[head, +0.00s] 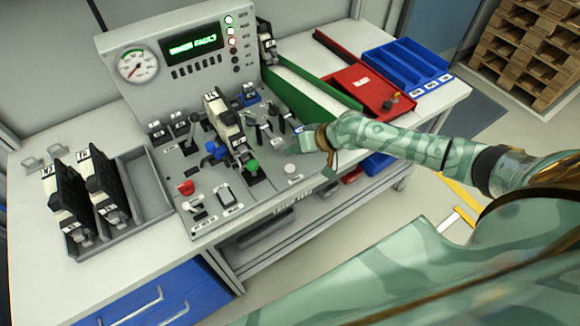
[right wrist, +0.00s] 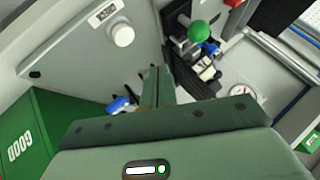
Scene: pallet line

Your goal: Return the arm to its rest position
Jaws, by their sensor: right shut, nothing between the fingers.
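My right arm reaches in from the right in the head view, in pale green camouflage. Its gripper (head: 304,132) is over the right side of the grey control panel (head: 262,196), partly hidden by the wrist. In the right wrist view the gripper's two green fingers (right wrist: 157,86) are together with nothing between them. A white round knob (right wrist: 123,36) lies to their left and a green ball knob (right wrist: 198,31) to their right. Whether the fingers touch anything on the panel cannot be told. My left gripper is not in view.
The panel carries a blue knob (head: 219,152), a red button (head: 186,187) and upright levers. A display (head: 191,42) shows green text. Black units stand in a grey tray (head: 143,178) at left. A red tray (head: 352,90) and blue bins (head: 408,62) lie behind the arm.

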